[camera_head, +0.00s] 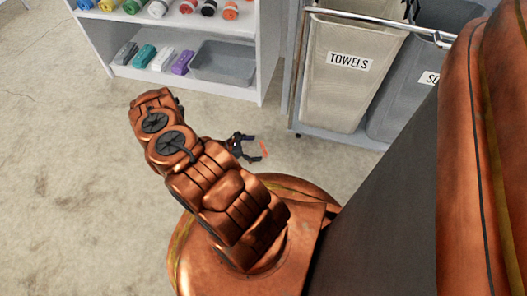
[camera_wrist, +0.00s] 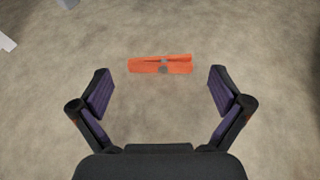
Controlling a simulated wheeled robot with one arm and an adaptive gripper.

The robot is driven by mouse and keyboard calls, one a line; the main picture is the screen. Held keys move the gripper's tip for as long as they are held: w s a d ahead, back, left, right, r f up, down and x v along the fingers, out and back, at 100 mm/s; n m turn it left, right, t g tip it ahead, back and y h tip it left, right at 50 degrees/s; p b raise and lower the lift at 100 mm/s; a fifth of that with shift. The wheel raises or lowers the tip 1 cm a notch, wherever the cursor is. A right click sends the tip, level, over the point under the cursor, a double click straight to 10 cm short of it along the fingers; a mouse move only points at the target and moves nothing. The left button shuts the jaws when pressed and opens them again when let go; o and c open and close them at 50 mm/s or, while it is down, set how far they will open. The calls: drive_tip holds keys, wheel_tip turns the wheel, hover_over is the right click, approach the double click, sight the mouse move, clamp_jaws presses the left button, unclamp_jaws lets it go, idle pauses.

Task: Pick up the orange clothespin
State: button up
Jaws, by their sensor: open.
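The orange clothespin (camera_wrist: 145,66) lies on the floor in the wrist view, its length running left to right. A small grey metal part shows at its middle. It also shows in the head view as a small orange strip (camera_head: 263,147) just beyond my fingers. My gripper (camera_wrist: 160,92) is open, with its two purple-padded fingers spread to the left and right. The clothespin is a little ahead of the fingertips, within the span between them, and nothing is held. In the head view my gripper (camera_head: 257,147) is low, close to the clothespin.
A laundry cart with a hamper marked TOWELS (camera_head: 338,95) stands at the right back. The floor (camera_head: 75,180) on the left is clear.

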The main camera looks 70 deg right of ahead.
drive_tip(key=shift+x, duration=1.1)
drive_tip(key=shift+c, duration=0.4)
drive_tip(key=c, duration=0.7)
drive_tip(key=shift+o, duration=0.2)
drive_tip(key=shift+r, duration=0.15)
